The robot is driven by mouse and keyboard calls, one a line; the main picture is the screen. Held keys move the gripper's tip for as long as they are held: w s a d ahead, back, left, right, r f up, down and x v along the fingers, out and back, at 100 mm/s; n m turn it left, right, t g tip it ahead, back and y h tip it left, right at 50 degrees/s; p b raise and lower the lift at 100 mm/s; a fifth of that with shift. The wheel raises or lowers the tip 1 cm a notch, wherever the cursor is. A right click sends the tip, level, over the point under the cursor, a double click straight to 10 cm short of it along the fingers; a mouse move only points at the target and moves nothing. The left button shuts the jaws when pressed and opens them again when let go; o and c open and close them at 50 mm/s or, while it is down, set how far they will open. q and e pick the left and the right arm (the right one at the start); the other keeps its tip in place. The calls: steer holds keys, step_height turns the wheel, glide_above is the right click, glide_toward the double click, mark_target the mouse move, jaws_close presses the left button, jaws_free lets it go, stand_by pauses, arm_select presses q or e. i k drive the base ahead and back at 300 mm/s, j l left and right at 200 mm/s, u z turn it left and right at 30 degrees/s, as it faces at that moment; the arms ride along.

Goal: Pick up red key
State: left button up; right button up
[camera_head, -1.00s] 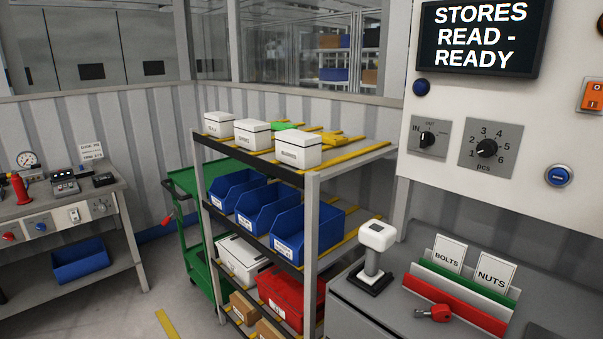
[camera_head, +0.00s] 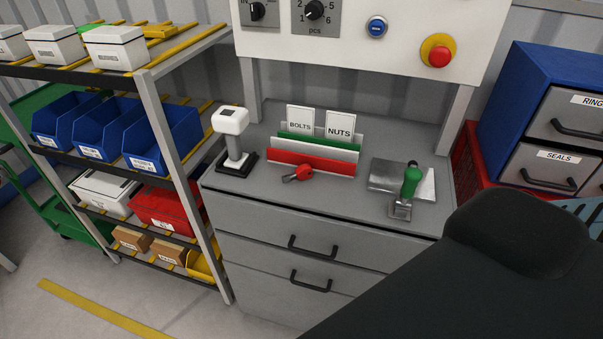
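The red key (camera_head: 299,173) lies on the grey counter top (camera_head: 270,192), just in front of the red front panel of a card holder (camera_head: 312,161). Its red head is toward the right and a small darker end points left. Nothing holds it. A dark, blurred shape at the lower right, apparently part of my own arm, covers that corner and stays clear of the key. Neither gripper's fingers show.
A white scanner on a stand (camera_head: 232,138) is left of the key. A green-handled stamp or lever (camera_head: 410,185) stands to the right by a metal plate (camera_head: 390,178). Drawers (camera_head: 300,245) are below. A shelf rack (camera_head: 175,130) stands left, blue drawer cabinet (camera_head: 550,115) right.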

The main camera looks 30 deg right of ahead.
mark_target(304, 171)
steer(key=i+j, duration=0.2)
steer(key=j, duration=0.2)
steer(key=i+j, duration=0.25)
steer(key=j, duration=0.15)
steer(key=i+j+z, duration=0.1)
steer(key=j+z, duration=0.15)
steer(key=z, duration=1.5)
